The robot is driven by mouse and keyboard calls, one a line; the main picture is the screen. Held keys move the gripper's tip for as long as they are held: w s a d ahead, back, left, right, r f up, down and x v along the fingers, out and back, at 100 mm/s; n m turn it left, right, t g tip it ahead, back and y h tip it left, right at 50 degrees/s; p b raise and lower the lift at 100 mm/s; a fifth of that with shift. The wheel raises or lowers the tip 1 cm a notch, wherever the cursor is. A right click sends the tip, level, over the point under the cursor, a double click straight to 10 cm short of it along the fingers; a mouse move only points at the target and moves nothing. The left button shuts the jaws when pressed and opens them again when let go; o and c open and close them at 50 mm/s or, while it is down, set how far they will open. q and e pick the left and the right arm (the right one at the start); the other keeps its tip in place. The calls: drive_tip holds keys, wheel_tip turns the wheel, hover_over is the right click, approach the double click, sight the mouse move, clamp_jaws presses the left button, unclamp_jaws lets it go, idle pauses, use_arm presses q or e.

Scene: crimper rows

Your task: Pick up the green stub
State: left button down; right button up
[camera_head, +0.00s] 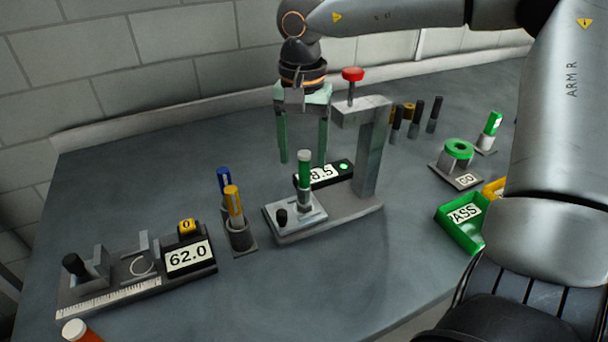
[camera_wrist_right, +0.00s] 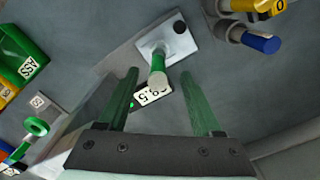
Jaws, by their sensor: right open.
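A green stub (camera_head: 304,172) with a pale top stands upright on the light plate of a gauge stand (camera_head: 335,213). In the right wrist view the green stub (camera_wrist_right: 157,65) shows end-on between the fingertips, without visible contact. My right gripper (camera_head: 303,160) points down with its two green fingers spread, and nothing is held. In the head view it appears just behind the stub. In the right wrist view the gripper (camera_wrist_right: 159,74) is also wide open. A second green piece with a white label (camera_head: 492,128) stands in a holder at the far right. My left gripper is not in view.
The stand's grey post (camera_head: 372,150) with a red knob (camera_head: 352,74) rises close right of the gripper. Blue (camera_head: 223,180) and yellow (camera_head: 234,205) pens stand left of it. A gauge reading 62.0 (camera_head: 188,256) is front left; a green tray (camera_head: 450,226) is right.

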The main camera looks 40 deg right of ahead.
sight(304, 186)
drive_tip(key=f, duration=0.5)
drive_tip(key=shift+s+f, duration=0.15)
drive_tip(key=shift+s, duration=0.05)
drive_tip(key=shift+c, duration=0.2)
clamp_jaws()
idle(0.4)
